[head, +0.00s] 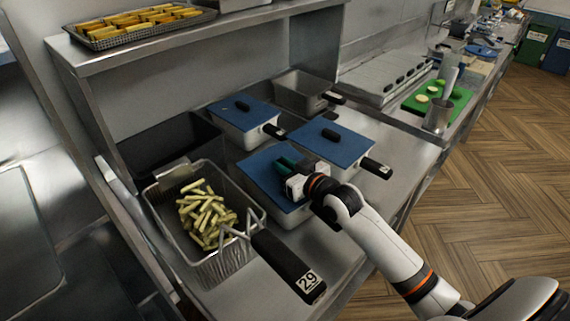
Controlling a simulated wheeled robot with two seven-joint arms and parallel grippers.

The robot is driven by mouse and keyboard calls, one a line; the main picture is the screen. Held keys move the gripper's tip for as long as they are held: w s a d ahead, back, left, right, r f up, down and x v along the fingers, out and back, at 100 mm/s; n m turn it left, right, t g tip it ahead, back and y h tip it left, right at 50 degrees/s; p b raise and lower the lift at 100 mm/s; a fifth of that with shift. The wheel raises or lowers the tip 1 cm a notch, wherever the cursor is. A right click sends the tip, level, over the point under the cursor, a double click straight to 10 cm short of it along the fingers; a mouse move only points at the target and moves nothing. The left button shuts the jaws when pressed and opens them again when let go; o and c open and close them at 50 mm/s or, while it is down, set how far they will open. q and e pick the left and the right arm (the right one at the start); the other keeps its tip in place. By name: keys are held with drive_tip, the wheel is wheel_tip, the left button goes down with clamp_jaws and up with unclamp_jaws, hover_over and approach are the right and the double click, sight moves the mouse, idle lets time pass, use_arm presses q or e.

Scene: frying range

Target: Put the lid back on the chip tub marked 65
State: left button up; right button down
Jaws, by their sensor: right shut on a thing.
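My right gripper (290,166) is shut over the nearest blue lid (262,181), apparently on its knob, which the gripper hides. This lid lies over a pale tub (291,218); whether it sits fully down on the rim I cannot tell. I cannot read a 65 anywhere. Two more tubs carry blue lids with black knobs: the back-left lid (243,113) and the right lid (331,142). The right tub's handle has a small white tag (377,168), too small to read. My left gripper is out of view.
A wire basket of chips (165,184) with a black handle marked 29 (287,268) stands at the left front. An open metal tub (291,97) is at the back. A shelf (185,35) with a tray of chips overhangs the left. A green board (437,103) lies beyond.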

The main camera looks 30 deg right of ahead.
drive_tip(key=shift+f, duration=0.2)
drive_tip(key=c, duration=1.3)
unclamp_jaws()
drive_tip(key=shift+o, duration=0.2)
drive_tip(key=b+v, duration=0.1)
drive_tip(key=v, duration=0.9)
drive_tip(key=shift+s+d+b, duration=0.15)
drive_tip(key=shift+s+b, duration=0.15)
drive_tip(key=shift+s, duration=0.05)
drive_tip(key=shift+s+d+r, duration=0.1)
drive_tip(key=shift+s+r, duration=0.05)
drive_tip(key=shift+s, duration=0.5)
